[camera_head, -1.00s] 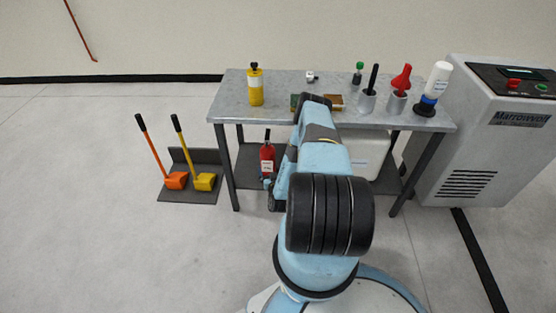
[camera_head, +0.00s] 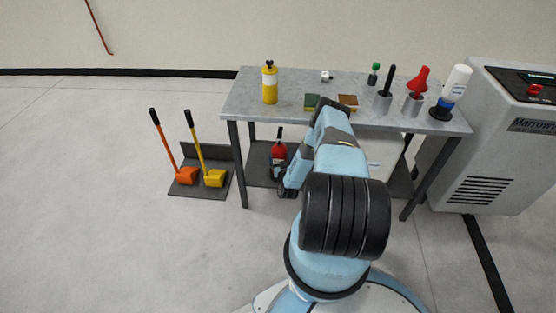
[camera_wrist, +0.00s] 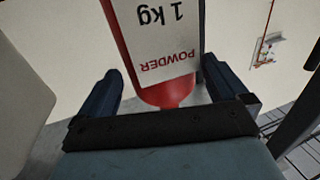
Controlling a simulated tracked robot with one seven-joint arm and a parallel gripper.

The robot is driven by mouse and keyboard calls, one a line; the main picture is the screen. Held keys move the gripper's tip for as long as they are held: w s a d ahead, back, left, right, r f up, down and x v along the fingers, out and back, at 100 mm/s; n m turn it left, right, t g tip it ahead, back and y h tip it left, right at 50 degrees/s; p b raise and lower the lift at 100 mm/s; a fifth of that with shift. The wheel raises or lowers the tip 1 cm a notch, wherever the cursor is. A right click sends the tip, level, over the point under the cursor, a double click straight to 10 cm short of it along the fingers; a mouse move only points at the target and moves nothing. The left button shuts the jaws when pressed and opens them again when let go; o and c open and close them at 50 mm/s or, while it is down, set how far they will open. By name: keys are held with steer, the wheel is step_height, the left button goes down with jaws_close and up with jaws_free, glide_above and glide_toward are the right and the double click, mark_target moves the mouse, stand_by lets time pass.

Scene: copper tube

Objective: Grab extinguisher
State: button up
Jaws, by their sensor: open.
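The red fire extinguisher (camera_head: 279,152) stands on the lower shelf of the workbench, near its left end, partly hidden by my arm. In the wrist view the extinguisher (camera_wrist: 160,25) appears upside down and close up, with a white label reading "POWDER 1 kg". My gripper (camera_wrist: 161,70) is open, with one dark finger on each side of the extinguisher body. A narrow gap shows beside the left finger; contact at the right finger is hard to tell. In the head view my gripper is mostly hidden beside the extinguisher.
The grey workbench (camera_head: 240,103) has a leg (camera_head: 238,165) just left of the extinguisher. A yellow bottle (camera_head: 269,84) and several small items stand on top. A dark stand (camera_head: 228,152) with orange and yellow tools is left. A white box (camera_head: 386,155) sits right on the shelf.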

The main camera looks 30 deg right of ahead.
steer(key=x, duration=0.4)
steer(key=shift+w+r, duration=0.35)
steer(key=c, duration=1.7)
steer(key=shift+c, duration=0.3)
steer(key=shift+r, duration=0.1)
